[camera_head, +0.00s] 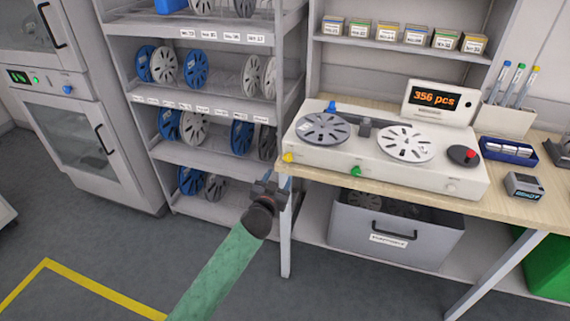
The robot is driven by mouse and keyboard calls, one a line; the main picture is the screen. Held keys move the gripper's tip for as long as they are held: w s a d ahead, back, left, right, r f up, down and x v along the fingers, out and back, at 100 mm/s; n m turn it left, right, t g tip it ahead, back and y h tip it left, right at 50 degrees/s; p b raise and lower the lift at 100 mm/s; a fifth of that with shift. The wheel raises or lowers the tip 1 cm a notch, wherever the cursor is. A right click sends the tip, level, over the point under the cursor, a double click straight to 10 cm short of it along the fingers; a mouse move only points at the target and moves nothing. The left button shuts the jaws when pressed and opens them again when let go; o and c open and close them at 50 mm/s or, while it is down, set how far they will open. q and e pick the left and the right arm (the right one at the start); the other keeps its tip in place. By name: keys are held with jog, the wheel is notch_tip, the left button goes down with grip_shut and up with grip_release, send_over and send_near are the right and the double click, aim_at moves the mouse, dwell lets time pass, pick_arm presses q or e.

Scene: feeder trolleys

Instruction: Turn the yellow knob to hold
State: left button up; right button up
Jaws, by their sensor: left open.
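The yellow knob (288,157) is at the front left corner of the white reel machine (400,177) on the wooden bench. It looks small, and I cannot read its pointer or any hold mark. My left gripper (272,184) is open and empty. It is by the bench's front left corner, a little below and left of the yellow knob in the picture and apart from it. My right gripper is not in view.
A green knob (356,171) and a blue knob (332,107) are also on the machine, with two reels on top. A counter display (437,101) reads 356 pcs. A reel rack (217,106) stands left of the bench. A grey bin (396,238) sits underneath.

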aim_at(288, 159)
pick_arm(q)
jog(key=shift+n+t+h, duration=0.3)
jog(key=shift+n+h, duration=0.1)
jog(key=shift+n, duration=0.5)
jog(key=x, duration=0.2)
jog(key=r+p+x, duration=0.1)
jog(key=x, duration=0.1)
jog(key=p+x, duration=0.1)
jog(key=x, duration=0.2)
jog(key=shift+s+d+r, duration=0.1)
jog(key=shift+d+r, duration=0.1)
jog(key=shift+r, duration=0.1)
jog(key=shift+w+d+f, duration=0.1)
jog(key=shift+w, duration=0.25)
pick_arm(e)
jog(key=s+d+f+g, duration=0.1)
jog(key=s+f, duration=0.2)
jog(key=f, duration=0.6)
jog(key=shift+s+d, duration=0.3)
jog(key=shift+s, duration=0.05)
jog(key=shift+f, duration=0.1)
pick_arm(q)
jog(key=c, duration=1)
jog(key=shift+o, duration=0.2)
